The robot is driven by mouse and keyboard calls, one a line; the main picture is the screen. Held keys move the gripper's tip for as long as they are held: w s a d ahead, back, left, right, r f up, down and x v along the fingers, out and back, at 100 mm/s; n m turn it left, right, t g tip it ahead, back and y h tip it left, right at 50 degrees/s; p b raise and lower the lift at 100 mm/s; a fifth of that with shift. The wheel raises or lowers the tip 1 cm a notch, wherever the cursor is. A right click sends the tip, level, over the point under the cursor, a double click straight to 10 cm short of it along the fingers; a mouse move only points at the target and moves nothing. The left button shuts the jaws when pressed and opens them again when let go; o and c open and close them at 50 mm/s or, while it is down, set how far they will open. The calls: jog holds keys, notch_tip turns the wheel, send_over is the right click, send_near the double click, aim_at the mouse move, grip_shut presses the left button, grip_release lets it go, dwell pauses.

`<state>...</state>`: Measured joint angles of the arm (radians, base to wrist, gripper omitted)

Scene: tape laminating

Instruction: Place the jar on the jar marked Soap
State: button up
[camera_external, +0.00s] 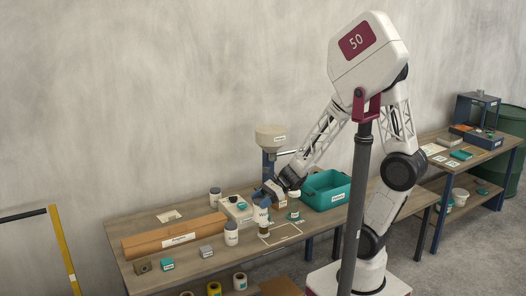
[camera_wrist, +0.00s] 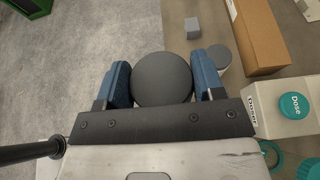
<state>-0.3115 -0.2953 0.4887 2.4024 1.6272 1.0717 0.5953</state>
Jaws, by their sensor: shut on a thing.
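My gripper (camera_external: 268,196) is shut on a jar with a light label (camera_external: 262,215), held upright at the front middle of the workbench. The end of its label is hidden. Whether its base touches anything below is unclear. In the wrist view the jar's round dark grey lid (camera_wrist: 162,78) sits between the two blue fingers of my gripper (camera_wrist: 163,82). A white jar with a dark lid (camera_external: 231,234) stands to its left; its grey lid shows in the wrist view (camera_wrist: 220,56), partly behind a finger. Another dark-lidded jar (camera_external: 215,197) stands farther back. I cannot read "Soap" on any jar.
A long brown box (camera_external: 174,236) and small blocks (camera_external: 206,251) lie left. A teal bin (camera_external: 325,188) stands right, and a hopper (camera_external: 271,137) behind. The bench's front edge is near.

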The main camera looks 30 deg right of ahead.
jog(key=shift+s+d, duration=0.2)
jog(key=shift+s, duration=0.35)
jog(key=shift+s+d, duration=0.15)
jog(key=shift+s, duration=0.4)
jog(key=shift+w+a+f, duration=0.1)
jog(key=shift+w, duration=0.05)
jog(key=w+a+f, duration=0.1)
jog(key=w+a, duration=0.8)
jog(key=w, duration=0.3)
jog(key=shift+w+a+f, duration=0.2)
jog(key=shift+w+a, duration=0.05)
jog(key=shift+w, duration=0.05)
jog(key=shift+f, duration=0.1)
jog(key=shift+f, duration=1.7)
jog(key=shift+f, duration=0.15)
jog(key=o, duration=1.1)
jog(key=shift+c, duration=0.2)
